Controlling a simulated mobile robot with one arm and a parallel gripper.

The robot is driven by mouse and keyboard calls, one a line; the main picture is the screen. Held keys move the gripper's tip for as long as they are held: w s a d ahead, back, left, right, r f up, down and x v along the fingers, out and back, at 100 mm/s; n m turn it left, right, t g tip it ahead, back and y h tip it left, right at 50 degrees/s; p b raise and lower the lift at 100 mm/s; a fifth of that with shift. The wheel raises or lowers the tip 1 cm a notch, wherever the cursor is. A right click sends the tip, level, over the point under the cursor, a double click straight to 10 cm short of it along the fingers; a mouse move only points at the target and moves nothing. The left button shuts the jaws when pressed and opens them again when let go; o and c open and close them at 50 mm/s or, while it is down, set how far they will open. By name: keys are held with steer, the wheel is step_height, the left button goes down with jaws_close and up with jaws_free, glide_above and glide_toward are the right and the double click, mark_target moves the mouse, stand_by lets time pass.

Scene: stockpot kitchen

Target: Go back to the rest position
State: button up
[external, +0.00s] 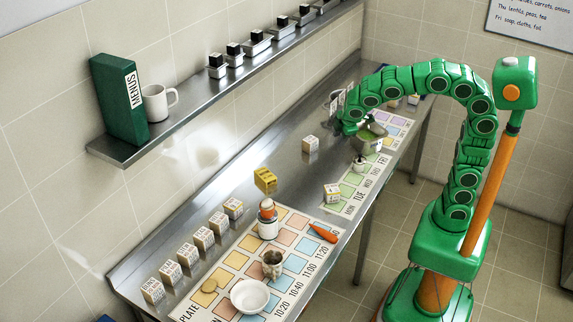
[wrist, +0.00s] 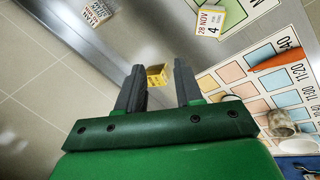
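My gripper (external: 347,120) is at the end of my green arm, which arches over the far part of the steel counter. In the wrist view its two grey fingers (wrist: 158,88) stand apart with nothing held between them. A yellow box (wrist: 157,76) shows beyond the gap; in the external view the yellow box (external: 265,180) lies on the counter, well away from my gripper. The fingertips are hard to make out in the external view.
A shelf (external: 200,108) runs above.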

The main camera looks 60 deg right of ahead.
steer(key=s+d+f+m+g, duration=0.2)
steer(key=s+d+m, duration=0.1)
steer(key=s, duration=0.7)
steer(key=s+d+f+m+g+y, duration=0.1)
steer(key=s+d+f+m, duration=0.1)
steer(key=s, duration=0.8)
steer(key=s+d+f+m+g+y, duration=0.1)
steer(key=s+d+m, duration=0.3)
steer(key=s, duration=0.7)
steer(key=shift+d+f+m+g, duration=0.2)
steer(key=shift+f+m+g, duration=0.35)
steer(key=shift+g, duration=0.25)
steer(key=shift+s, duration=0.1)
